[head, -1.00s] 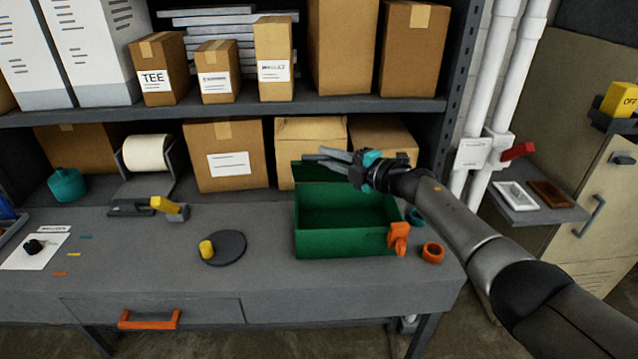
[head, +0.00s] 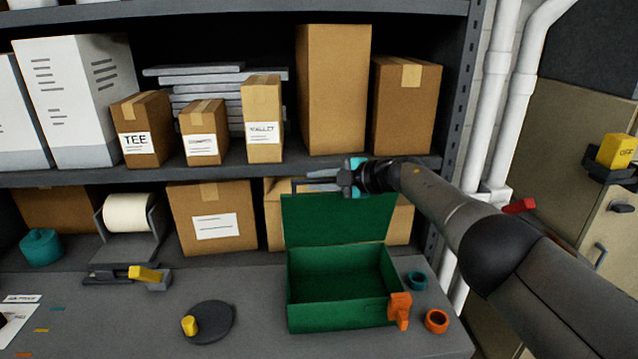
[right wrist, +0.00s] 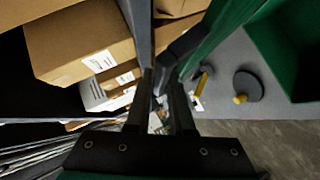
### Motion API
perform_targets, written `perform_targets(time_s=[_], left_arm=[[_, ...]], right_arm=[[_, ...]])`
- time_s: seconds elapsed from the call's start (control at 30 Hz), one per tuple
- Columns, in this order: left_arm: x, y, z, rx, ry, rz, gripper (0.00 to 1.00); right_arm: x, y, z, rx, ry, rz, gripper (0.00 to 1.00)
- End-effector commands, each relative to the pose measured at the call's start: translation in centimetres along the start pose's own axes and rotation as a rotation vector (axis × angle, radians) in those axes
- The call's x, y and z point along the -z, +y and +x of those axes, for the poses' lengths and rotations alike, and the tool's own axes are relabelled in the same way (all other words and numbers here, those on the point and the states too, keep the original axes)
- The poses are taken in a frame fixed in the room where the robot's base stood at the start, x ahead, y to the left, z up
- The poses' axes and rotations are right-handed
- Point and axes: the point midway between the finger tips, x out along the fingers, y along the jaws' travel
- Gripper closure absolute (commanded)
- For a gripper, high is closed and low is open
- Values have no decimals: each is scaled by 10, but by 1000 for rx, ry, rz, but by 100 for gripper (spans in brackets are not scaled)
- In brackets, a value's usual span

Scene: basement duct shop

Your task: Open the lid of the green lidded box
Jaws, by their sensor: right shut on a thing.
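The green lidded box (head: 335,318) stands on the grey bench in the head view, its inside visible and empty. Its lid (head: 335,222) is raised at the back rim, its broad face towards me. An orange latch-like piece (head: 399,309) is on the box's front right corner. My right gripper (head: 312,183) is at the lid's top edge, its fingers pointing left and shut on the lid. In the right wrist view the lid (right wrist: 222,32) runs down to the fingers (right wrist: 163,100); the exact contact is hard to see. My left gripper is not in view.
A shelf (head: 230,176) with several cartons is close behind the lid and gripper. An orange ring (head: 436,321) and a teal ring (head: 416,281) lie right of the box. A dark disc with a yellow knob (head: 212,322) lies left of it.

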Motion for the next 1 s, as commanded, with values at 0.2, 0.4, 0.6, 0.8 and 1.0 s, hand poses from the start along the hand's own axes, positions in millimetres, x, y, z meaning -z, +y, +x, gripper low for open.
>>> perform_targets(time_s=[0.2, 0.4, 0.6, 0.8, 1.0], left_arm=[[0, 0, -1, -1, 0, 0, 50], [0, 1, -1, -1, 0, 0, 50], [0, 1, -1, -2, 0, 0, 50], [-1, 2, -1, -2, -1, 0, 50], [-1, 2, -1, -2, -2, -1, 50]], right_arm=[[-1, -3, 1, 6, -2, 3, 100], [-1, -4, 1, 7, -2, 2, 100], [-1, -5, 1, 8, -2, 3, 78], [-1, -3, 1, 6, -1, 1, 56], [0, -2, 1, 5, -1, 1, 55]])
